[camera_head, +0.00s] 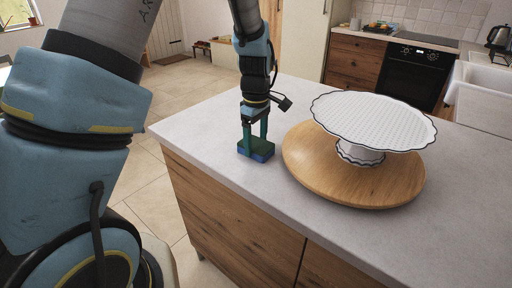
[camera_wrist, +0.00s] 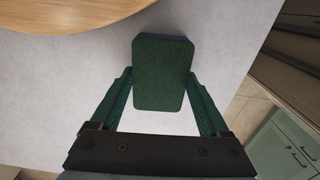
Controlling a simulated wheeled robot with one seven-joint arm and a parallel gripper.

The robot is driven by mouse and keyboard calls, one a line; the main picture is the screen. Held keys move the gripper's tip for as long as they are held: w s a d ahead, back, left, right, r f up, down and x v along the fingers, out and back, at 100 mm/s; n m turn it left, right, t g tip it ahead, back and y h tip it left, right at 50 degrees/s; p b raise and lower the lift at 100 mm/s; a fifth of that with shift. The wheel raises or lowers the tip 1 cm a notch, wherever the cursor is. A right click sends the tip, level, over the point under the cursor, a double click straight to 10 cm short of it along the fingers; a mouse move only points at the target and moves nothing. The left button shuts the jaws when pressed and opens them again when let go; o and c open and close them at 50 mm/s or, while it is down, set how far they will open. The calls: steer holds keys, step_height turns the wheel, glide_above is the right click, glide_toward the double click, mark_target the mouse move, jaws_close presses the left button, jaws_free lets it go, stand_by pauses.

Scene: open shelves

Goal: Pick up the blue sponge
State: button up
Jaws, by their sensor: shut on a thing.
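The blue sponge (camera_head: 258,154) has a dark green top layer over a blue lower layer. In the head view it is at the left part of the counter, near the front edge. My gripper (camera_head: 256,138) points down at it, with one finger on each side. In the wrist view the sponge (camera_wrist: 164,72) shows its green face between the fingertips of my gripper (camera_wrist: 163,88). The fingers are shut on it. I cannot tell whether its underside touches the counter.
A round wooden board (camera_head: 300,172) lies just right of the sponge, bearing a white scalloped cake stand (camera_head: 372,118). The light counter (camera_head: 210,125) is clear to the left of the sponge. The counter's front edge is close by.

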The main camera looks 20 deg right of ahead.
mark_target(256, 143)
step_height(256, 143, up, 10)
steer(key=b, duration=0.2)
stand_by(0.3)
